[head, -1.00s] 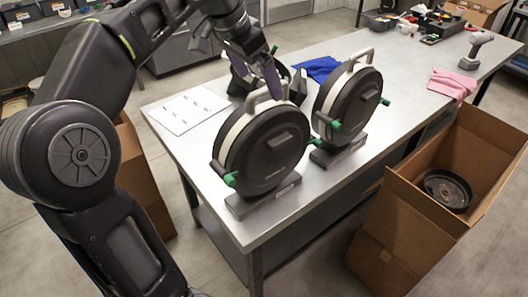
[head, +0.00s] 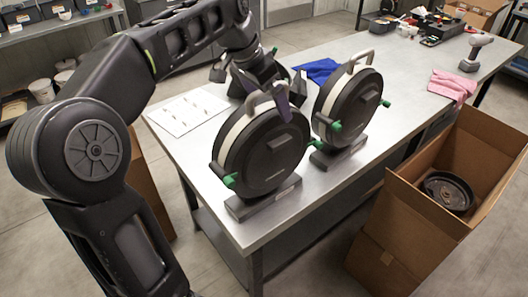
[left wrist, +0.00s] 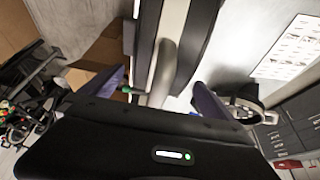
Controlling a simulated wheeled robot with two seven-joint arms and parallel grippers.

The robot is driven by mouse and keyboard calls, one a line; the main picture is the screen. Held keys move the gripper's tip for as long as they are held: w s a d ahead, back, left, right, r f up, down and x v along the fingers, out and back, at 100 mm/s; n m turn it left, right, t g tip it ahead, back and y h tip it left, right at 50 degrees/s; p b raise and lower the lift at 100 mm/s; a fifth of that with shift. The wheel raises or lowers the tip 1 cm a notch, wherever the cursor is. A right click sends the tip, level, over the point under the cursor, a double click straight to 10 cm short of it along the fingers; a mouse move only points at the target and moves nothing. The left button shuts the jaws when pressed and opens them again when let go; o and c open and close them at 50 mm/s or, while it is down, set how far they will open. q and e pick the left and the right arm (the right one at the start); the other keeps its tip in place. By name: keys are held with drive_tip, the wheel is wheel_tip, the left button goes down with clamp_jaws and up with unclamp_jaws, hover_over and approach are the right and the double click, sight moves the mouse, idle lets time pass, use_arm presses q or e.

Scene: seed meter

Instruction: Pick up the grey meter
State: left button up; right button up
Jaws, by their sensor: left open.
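Two round meters with dark grey-black faces, pale rims, top handles and green knobs stand upright on the metal table (head: 330,195). The nearer meter (head: 262,155) is on the left and the other meter (head: 347,105) is behind it to the right. I cannot tell by colour which one is the grey meter. My left gripper (head: 268,92) is open at the nearer meter's top handle. In the left wrist view, the handle (left wrist: 163,68) lies between the two spread purple fingers of the left gripper (left wrist: 160,88), with gaps on both sides. My right gripper is not in view.
A dark object (head: 294,84) behind the nearer meter is partly hidden by my gripper. A white sheet (head: 187,110) lies left, a blue cloth (head: 318,70) behind, a pink cloth (head: 453,86) and drill (head: 475,52) farther right. An open cardboard box (head: 420,215) stands right of the table.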

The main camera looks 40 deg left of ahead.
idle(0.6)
use_arm(q)
drive_tip(key=c, duration=2.1)
drive_tip(key=shift+w+r, duration=0.15)
drive_tip(key=shift+r, duration=0.05)
drive_tip(key=shift+c, duration=0.2)
